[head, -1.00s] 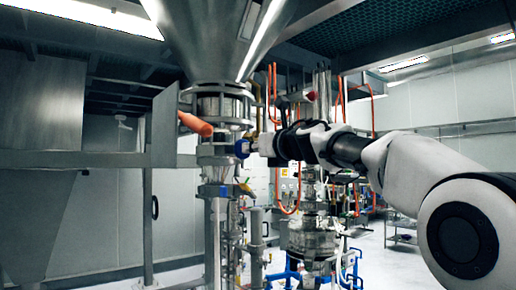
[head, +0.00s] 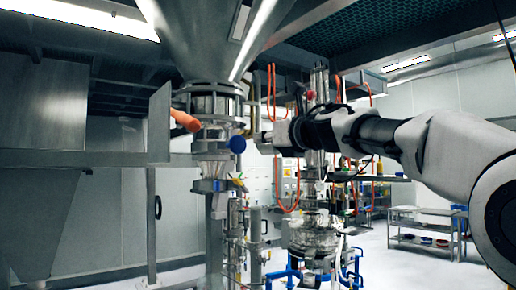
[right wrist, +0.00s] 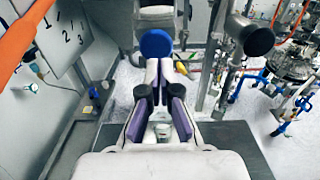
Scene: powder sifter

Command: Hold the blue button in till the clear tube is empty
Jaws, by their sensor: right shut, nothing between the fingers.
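The round blue button (head: 237,144) sits on the side of the metal column under the big hopper. It also shows in the right wrist view (right wrist: 155,43), just beyond my fingertips. My right gripper (head: 257,137) comes in from the right at about the button's height, with a small gap between them in the head view. In the right wrist view its fingers (right wrist: 165,66) are shut and empty. A clear-looking tube section (head: 215,104) sits between metal rings below the hopper. I cannot tell how much powder is in it. My left gripper is not in view.
The steel hopper (head: 205,35) hangs above the column. An orange handle (head: 185,120) sticks out left of the column. A grey shelf-like beam (head: 75,159) runs to the left. Pipes and a glass vessel (head: 315,232) stand behind, right of the column.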

